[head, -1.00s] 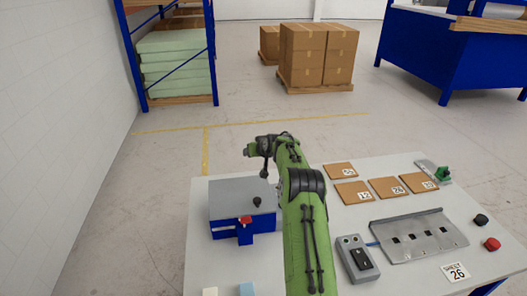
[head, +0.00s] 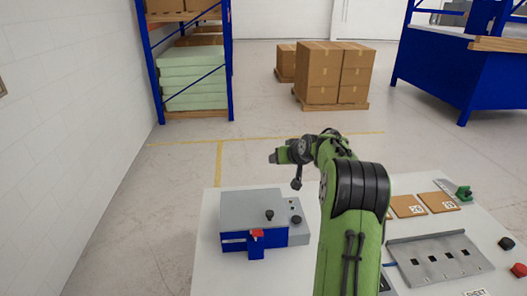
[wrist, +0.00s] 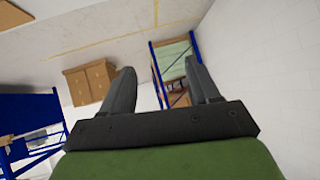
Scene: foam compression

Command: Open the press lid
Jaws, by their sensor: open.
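The press (head: 260,240) stands on the left part of the white table, with a blue body and a flat grey lid (head: 248,204). The lid lies down flat and looks shut. A black knob (head: 269,215) stands up near the lid's front right, and a red latch-like piece (head: 257,235) sits at the front. My green arm rises right of the press and bends left above its far side. My gripper (wrist: 160,68) is open and empty in the wrist view, pointing toward the room's shelving and cartons. It is clear of the press.
The white table (head: 210,275) has bare room left of and before the press. A grey panel with buttons (head: 296,220) adjoins the press. Brown foam squares (head: 408,206), a grey metal plate (head: 440,258) and dark and red knobs (head: 507,243) lie at the right.

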